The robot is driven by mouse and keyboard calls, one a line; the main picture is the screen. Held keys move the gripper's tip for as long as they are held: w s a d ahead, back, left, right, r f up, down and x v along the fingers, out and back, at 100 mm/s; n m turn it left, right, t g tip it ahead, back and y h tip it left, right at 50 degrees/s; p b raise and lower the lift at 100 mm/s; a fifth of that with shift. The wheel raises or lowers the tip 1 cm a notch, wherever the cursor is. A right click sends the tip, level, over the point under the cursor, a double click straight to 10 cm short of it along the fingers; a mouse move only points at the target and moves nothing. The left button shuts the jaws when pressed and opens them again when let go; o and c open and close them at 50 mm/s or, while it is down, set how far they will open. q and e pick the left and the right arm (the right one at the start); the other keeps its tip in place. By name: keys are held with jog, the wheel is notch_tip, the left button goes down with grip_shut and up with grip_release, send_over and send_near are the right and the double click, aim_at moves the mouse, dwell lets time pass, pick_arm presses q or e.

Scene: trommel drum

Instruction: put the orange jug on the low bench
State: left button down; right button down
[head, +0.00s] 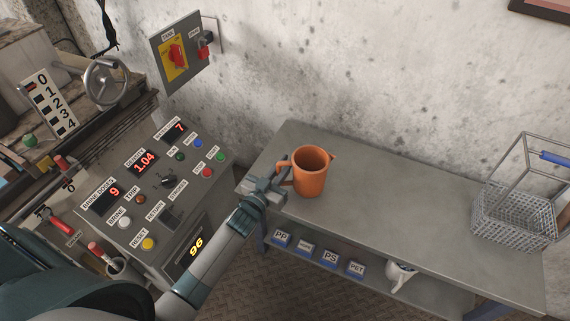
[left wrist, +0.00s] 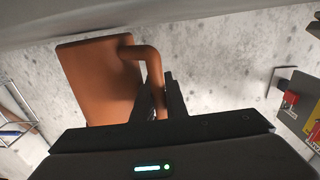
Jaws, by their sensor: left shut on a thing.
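The orange jug (head: 312,172) is upright at the left part of the grey bench (head: 385,194); whether its base touches the top or hangs just above it I cannot tell. My left gripper (head: 276,184) is shut on the jug's handle, on the jug's left side. In the left wrist view the jug (left wrist: 98,80) fills the left middle, and its handle runs down between the fingers of my left gripper (left wrist: 162,98). My right gripper is not in view.
A wire basket (head: 512,218) stands at the bench's right end. The bench top between jug and basket is clear. Labelled blocks (head: 330,259) and a white object (head: 400,275) sit on the lower shelf. A control panel (head: 150,190) adjoins the bench at left.

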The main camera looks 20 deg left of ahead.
pick_arm(q)
jog(key=shift+f, duration=0.4)
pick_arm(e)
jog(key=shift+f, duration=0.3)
pick_arm(q)
jog(key=c, duration=1.7)
grip_release()
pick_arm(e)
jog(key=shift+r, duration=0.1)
